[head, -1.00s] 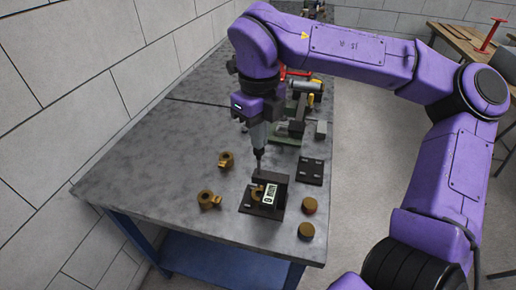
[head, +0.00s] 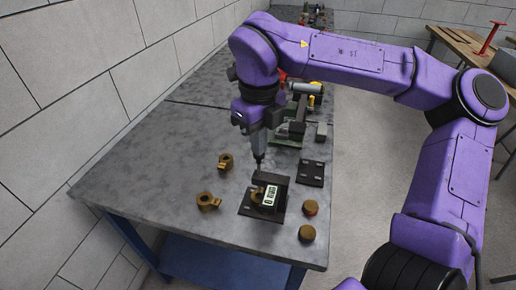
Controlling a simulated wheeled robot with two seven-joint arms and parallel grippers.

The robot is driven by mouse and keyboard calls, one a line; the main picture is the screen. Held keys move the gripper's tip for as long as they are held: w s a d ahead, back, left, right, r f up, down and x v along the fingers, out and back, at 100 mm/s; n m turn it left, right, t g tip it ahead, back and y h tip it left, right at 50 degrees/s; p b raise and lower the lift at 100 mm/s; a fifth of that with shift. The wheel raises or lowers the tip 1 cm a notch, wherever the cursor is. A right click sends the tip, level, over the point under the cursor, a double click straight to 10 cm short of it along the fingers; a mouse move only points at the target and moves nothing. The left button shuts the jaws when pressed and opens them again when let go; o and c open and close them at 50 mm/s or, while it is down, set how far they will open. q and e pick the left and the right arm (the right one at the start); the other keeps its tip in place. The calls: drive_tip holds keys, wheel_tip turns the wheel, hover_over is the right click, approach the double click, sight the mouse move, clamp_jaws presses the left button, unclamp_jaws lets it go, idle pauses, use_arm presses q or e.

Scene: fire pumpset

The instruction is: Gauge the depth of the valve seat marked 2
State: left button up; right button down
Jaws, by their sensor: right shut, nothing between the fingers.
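My right gripper (head: 259,163) points straight down at the back edge of a dark fixture (head: 247,210) on the grey bench. Its fingers are shut and look empty; I cannot tell whether the tips touch the fixture. A brass part (head: 257,197) sits in the fixture, partly hidden by a small device with a light display (head: 270,196). The display is too small to read. Two more brass ring-like parts, one farther (head: 225,161) and one nearer (head: 208,201), lie to the left. No number 2 is legible. My left gripper is out of view.
A dark plate with holes (head: 310,173) lies right of the fixture. Two round brass pieces (head: 310,207) (head: 306,233) stand near the bench's right edge. A machine with a green base (head: 289,135) is behind the gripper. The left bench top (head: 145,175) is clear.

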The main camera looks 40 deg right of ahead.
drive_tip(key=shift+f+b, duration=1)
drive_tip(key=shift+f, duration=0.5)
drive_tip(key=shift+r, duration=0.1)
idle(0.3)
wheel_tip(320, 180, up, 7)
drive_tip(key=p, duration=0.7)
idle(0.3)
